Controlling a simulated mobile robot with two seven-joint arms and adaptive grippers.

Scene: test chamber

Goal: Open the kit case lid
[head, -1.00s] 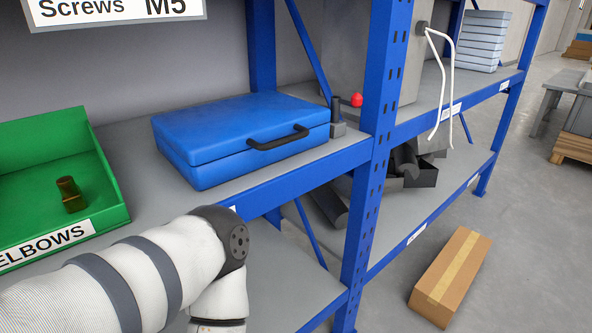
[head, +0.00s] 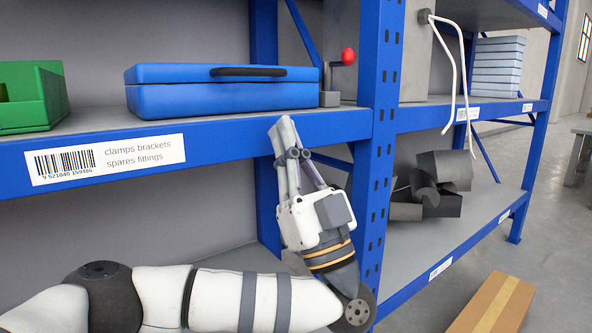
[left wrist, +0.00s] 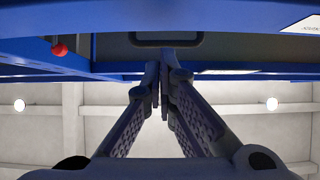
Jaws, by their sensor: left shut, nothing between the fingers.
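The blue kit case (head: 180,101) lies flat on the upper shelf in the head view, its lid (head: 170,73) shut. Its black handle (head: 248,71) is on the front of the lid. The handle (left wrist: 201,40) also shows at the top of the left wrist view, just beyond the fingertips. My left gripper (head: 283,126) points up in front of the shelf edge, below the case and its handle. Its fingers are shut and empty, and it also shows in the left wrist view (left wrist: 163,72). My right gripper is in neither view.
A blue upright post (head: 378,150) stands right of my gripper. A red-knobbed lever (head: 347,57) is beside the case. A green bin (head: 35,97) sits left on the shelf. The labelled shelf beam (head: 230,143) runs below the case. A cardboard box (head: 495,305) lies on the floor.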

